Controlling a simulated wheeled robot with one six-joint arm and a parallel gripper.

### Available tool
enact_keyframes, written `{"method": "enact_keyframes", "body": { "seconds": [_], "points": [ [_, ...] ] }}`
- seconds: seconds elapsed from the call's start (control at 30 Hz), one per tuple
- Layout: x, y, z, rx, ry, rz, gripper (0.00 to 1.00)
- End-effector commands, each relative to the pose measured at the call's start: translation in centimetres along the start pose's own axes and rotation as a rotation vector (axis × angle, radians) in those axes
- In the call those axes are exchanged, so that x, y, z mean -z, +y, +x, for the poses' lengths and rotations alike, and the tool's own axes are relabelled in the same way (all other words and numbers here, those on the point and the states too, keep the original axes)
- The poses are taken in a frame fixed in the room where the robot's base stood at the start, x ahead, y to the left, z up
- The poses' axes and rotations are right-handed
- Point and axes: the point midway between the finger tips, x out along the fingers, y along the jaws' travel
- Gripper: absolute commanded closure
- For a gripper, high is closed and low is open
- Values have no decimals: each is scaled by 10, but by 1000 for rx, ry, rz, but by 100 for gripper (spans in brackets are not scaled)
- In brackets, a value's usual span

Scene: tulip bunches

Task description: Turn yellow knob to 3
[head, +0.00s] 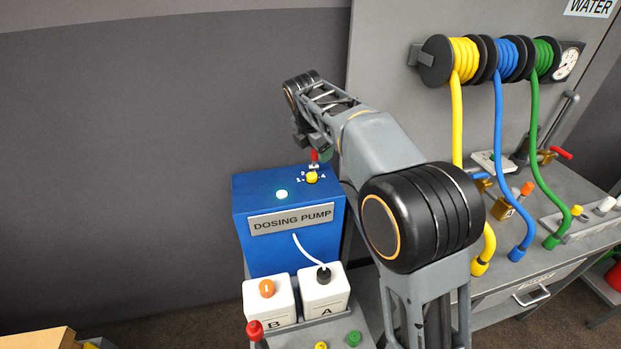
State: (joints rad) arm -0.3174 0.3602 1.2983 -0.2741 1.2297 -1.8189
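The yellow knob (312,178) sits on the sloped top of the blue dosing pump (243,228). Small scale marks show on both sides of it, but its pointer and setting are too small to read. My arm reaches over from the right, and my gripper (317,155) is just behind and above the knob, pointing down. A small red piece and a green piece show there; I cannot tell whether they are fingertips or parts of the pump. No contact with the yellow knob is visible. The finger opening is too small and partly hidden to judge.
White bottles B (270,305) and A (324,295) stand in front of the pump. Yellow, blue and green hoses hang from reels (437,60) at right, over a grey bench (590,190). A cardboard box (45,338) is lower left.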

Motion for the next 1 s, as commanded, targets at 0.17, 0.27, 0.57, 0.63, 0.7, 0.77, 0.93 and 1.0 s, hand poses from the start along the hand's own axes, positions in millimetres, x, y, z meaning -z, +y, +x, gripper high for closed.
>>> {"method": "enact_keyframes", "body": {
  "seconds": [0.17, 0.27, 0.57, 0.63, 0.7, 0.77, 0.93, 1.0],
  "points": [
    [14, 35, 22, 17, -22, -283, 37],
    [17, 43, 29, 22, -29, -363, 37],
    [17, 46, 73, 28, -29, -405, 37],
    [17, 45, 87, 28, -29, -404, 37],
    [16, 45, 100, 27, -29, -404, 37],
    [16, 45, 112, 27, -29, -404, 37],
    [15, 45, 138, 25, -30, -404, 37],
    [14, 44, 147, 26, -30, -403, 37]
  ]
}}
